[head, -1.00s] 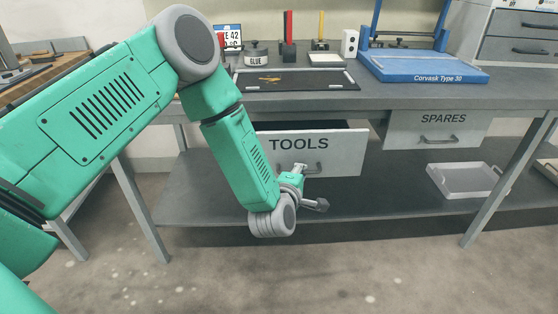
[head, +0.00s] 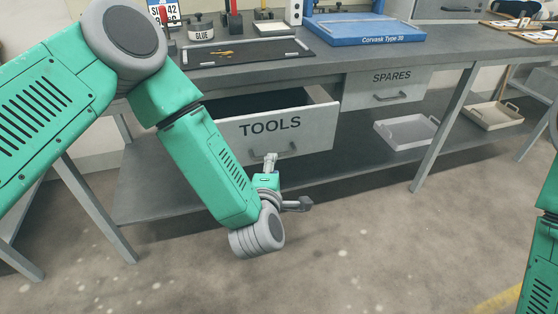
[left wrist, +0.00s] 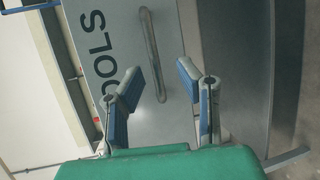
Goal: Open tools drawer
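The tools drawer (head: 225,130) has a light grey front marked TOOLS and stands pulled out under the workbench, with its dark inside showing above the front. Its bar handle (head: 285,151) is on the front and also shows in the left wrist view (left wrist: 150,45). My left gripper (head: 270,161) is at the drawer front, by the left part of the handle. In the left wrist view its two fingers (left wrist: 160,78) are spread, with one end of the handle showing between them. I see no grip on the handle. My right gripper is out of view.
The closed spares drawer (head: 360,93) is to the right. A shelf (head: 345,164) below holds a grey tray (head: 405,146) and a beige tray (head: 490,128). A black mat (head: 205,60) and blue Corvask base (head: 365,40) are on the bench. The floor in front is clear.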

